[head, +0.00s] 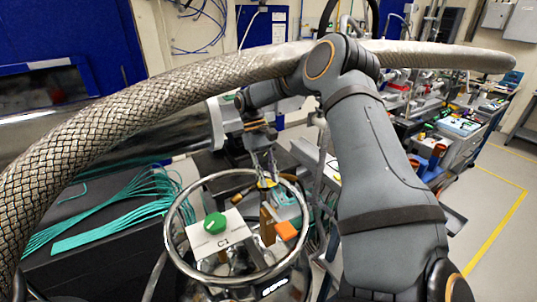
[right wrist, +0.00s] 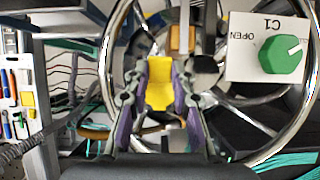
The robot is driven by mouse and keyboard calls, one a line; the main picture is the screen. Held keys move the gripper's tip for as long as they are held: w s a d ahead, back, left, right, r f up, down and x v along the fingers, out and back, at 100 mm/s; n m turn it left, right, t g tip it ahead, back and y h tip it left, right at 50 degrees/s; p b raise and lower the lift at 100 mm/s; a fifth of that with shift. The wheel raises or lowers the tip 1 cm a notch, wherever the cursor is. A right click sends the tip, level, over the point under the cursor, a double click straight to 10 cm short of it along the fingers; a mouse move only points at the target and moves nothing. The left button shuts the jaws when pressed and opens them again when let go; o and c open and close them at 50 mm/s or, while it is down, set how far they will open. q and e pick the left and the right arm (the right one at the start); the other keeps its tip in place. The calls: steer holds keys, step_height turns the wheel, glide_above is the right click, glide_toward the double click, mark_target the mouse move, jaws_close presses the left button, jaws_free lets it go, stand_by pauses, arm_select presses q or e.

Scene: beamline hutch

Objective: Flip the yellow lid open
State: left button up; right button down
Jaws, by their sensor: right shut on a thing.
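The yellow lid (right wrist: 159,84) shows between the two fingers of my right gripper (right wrist: 160,98) in the right wrist view. The fingers are shut on it, one at each side. In the head view my right gripper (head: 266,172) reaches down over the ring's far side, and only a small bit of the yellow lid (head: 268,184) shows under its tips. What lies beneath the lid is mostly hidden. The lid's tilt is hard to tell. My left gripper is in neither view.
A shiny metal ring (head: 172,247) surrounds the work spot. Near it are a white C1 box (head: 220,245) with a green knob (head: 215,223), an orange block (head: 286,231) and a brown block (head: 267,226). A thick braided hose (head: 130,108) crosses the head view. Teal cables lie at left.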

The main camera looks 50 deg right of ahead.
mark_target(268, 183)
steer(key=c, duration=1.1)
jaws_free()
step_height(268, 183, up, 10)
steer(key=shift+c, duration=0.5)
